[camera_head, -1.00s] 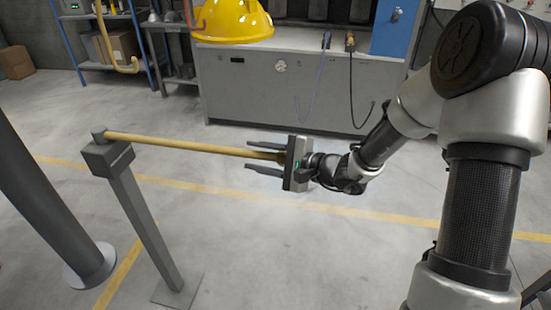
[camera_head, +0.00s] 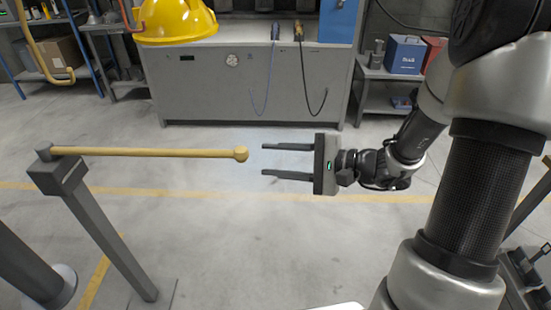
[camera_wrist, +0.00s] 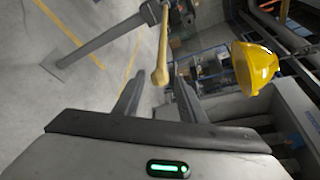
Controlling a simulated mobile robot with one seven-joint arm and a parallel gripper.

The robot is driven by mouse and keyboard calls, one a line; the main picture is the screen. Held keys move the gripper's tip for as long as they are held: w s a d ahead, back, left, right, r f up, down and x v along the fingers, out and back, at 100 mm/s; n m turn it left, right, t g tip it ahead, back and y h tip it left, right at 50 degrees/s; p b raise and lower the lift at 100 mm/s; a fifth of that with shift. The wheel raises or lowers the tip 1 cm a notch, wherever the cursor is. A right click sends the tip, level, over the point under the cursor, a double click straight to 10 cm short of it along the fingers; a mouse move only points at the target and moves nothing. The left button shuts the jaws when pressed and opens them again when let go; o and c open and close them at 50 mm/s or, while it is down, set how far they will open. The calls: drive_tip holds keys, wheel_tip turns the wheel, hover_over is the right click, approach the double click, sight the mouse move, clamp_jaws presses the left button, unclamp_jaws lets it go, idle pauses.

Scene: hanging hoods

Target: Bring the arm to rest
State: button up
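My gripper (camera_head: 288,161) is open and empty in the middle of the head view. Its two fingers point left, toward the knobbed free end of a yellow wooden bar (camera_head: 150,152). A small gap separates the fingertips from that knob. The bar sticks out level from the top of a grey post (camera_head: 105,225). In the wrist view the bar (camera_wrist: 162,50) shows beyond the two spread fingers (camera_wrist: 158,100), with nothing between them. My arm reaches in from the right.
A yellow hood (camera_head: 178,20) hangs at the upper left, in front of a grey cabinet (camera_head: 240,90). A yellow hook (camera_head: 50,55) hangs farther left. A shelf with a blue box (camera_head: 405,54) stands at the back right. The floor below my gripper is clear.

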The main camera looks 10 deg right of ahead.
idle(0.4)
drive_tip(key=s+a+r+n+g+h, duration=0.2)
drive_tip(key=s+n+g+h, duration=0.1)
drive_tip(key=s+n, duration=0.3)
drive_tip(key=s+a+r+n+g+h, duration=0.2)
drive_tip(key=s+n+g+h, duration=0.15)
drive_tip(key=s, duration=0.55)
drive_tip(key=s+d+r+n+t+h, duration=0.1)
drive_tip(key=s+d+r+t+h, duration=0.15)
drive_tip(key=d+h, duration=0.2)
drive_tip(key=s+d+r+n+t+h, duration=0.1)
drive_tip(key=d+r+n+t+h, duration=0.1)
drive_tip(key=d+r+h, duration=0.3)
wheel_tip(320, 180, up, 11)
drive_tip(key=y+p, duration=0.2)
drive_tip(key=p, duration=1)
drive_tip(key=shift+d+f+y, duration=0.2)
drive_tip(key=shift+d+y, duration=0.1)
drive_tip(key=shift+d, duration=0.05)
drive_tip(key=shift+c, duration=0.7)
